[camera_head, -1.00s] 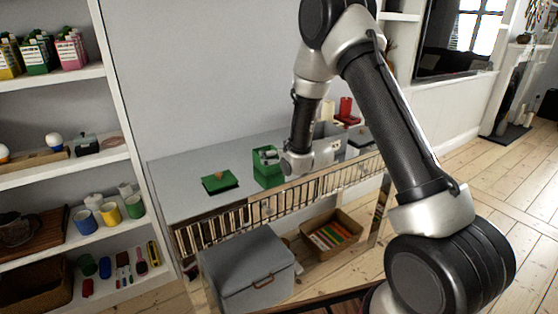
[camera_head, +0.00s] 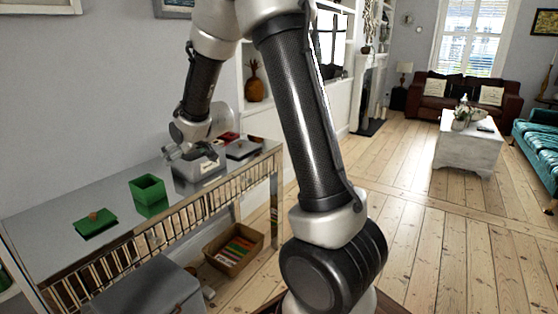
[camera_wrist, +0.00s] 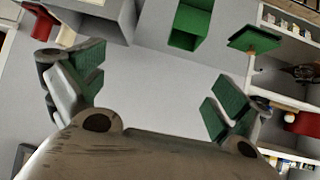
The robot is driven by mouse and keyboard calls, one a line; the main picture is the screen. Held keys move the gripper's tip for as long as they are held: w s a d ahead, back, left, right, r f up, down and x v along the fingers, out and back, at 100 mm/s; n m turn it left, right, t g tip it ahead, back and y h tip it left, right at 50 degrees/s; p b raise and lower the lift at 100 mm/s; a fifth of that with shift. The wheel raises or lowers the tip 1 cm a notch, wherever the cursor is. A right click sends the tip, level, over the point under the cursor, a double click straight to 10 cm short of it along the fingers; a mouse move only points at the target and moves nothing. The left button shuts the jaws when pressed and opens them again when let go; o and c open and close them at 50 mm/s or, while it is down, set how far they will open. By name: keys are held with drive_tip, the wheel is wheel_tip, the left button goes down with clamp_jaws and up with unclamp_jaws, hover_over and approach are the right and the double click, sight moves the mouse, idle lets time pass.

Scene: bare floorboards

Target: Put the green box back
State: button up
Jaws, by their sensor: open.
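The green box (camera_head: 148,190) is open-topped and stands on the grey-topped side table (camera_head: 50,245). Its green lid (camera_head: 96,225) with a brown knob lies flat on the table to its left. In the wrist view the green box (camera_wrist: 190,22) is at the top centre and the lid (camera_wrist: 252,40) at the upper right. My gripper (camera_head: 172,153) is above and behind the box's right side, apart from it. In the wrist view my gripper (camera_wrist: 155,92) has its green-padded fingers spread wide with nothing between them.
A grey container (camera_head: 200,172) stands on the table right of the green box, close under my gripper. Red items (camera_head: 228,138) and a dark tray (camera_head: 243,149) lie farther right. Below are a basket (camera_head: 234,247) and a large grey box (camera_head: 140,290). Floor at right is open.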

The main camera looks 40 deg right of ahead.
drive_tip(key=s+d+r+m+g+h, duration=0.1)
drive_tip(key=s+d+r, duration=0.25)
drive_tip(key=s, duration=0.45)
drive_tip(key=s+d+r+g, duration=0.25)
drive_tip(key=s+r, duration=0.25)
drive_tip(key=s, duration=0.4)
drive_tip(key=s+d+m+g, duration=0.1)
drive_tip(key=s+d+g, duration=0.1)
drive_tip(key=s, duration=2)
drive_tip(key=shift+s+d+r+g+h, duration=0.3)
drive_tip(key=shift+s+d+g+h, duration=0.05)
drive_tip(key=shift+g+h, duration=0.1)
